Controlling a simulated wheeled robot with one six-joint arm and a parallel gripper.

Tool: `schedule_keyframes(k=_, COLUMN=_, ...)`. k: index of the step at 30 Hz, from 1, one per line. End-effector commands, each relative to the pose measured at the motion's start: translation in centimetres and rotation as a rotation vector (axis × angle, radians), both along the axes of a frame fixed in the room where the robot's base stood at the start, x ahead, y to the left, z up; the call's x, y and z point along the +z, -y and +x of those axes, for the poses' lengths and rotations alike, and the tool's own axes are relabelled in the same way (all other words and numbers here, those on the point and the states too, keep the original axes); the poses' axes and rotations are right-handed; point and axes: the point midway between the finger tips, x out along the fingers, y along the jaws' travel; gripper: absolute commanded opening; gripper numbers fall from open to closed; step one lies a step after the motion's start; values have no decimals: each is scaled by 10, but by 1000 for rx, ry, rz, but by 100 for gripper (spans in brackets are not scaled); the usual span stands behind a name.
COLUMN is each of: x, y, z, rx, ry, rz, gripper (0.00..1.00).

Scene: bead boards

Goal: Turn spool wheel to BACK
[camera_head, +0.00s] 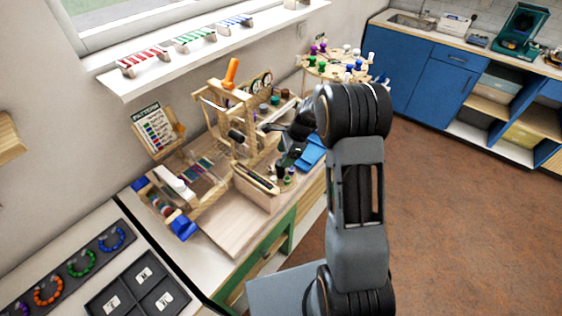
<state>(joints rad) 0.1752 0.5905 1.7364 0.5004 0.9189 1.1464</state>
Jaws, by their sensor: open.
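A round wooden wheel (322,72) carrying several coloured spools stands at the far end of the workbench, at top centre. It looks like the spool wheel. Purple and green spools show on its left, blue and white ones on its right. My arm hides part of its near side. No BACK mark can be read from here. My gripper (284,140) is over the workbench, to the left of my arm and nearer than the wheel. It is open, looks empty and is apart from the wheel. Its fingertips are small and dark against the clutter.
A wooden loom frame (222,105) with an orange handle stands left of my gripper. A pattern board (155,130) leans by the wall. A shelf (190,55) with bead racks juts out above. A bead tray (75,268) lies at lower left. The brown floor (450,220) at right is clear.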

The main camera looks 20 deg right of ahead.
Motion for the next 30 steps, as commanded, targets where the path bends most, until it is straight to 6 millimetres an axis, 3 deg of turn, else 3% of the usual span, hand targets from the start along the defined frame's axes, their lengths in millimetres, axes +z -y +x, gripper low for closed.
schedule_keyframes(k=9, x=-34, y=-15, z=1, rx=1, ry=-2, rz=0, gripper=68)
schedule_keyframes(k=22, x=-41, y=-17, z=1, rx=0, ry=0, rz=-1, gripper=68)
schedule_keyframes(k=30, x=-41, y=-17, z=1, rx=0, ry=0, rz=-1, gripper=44)
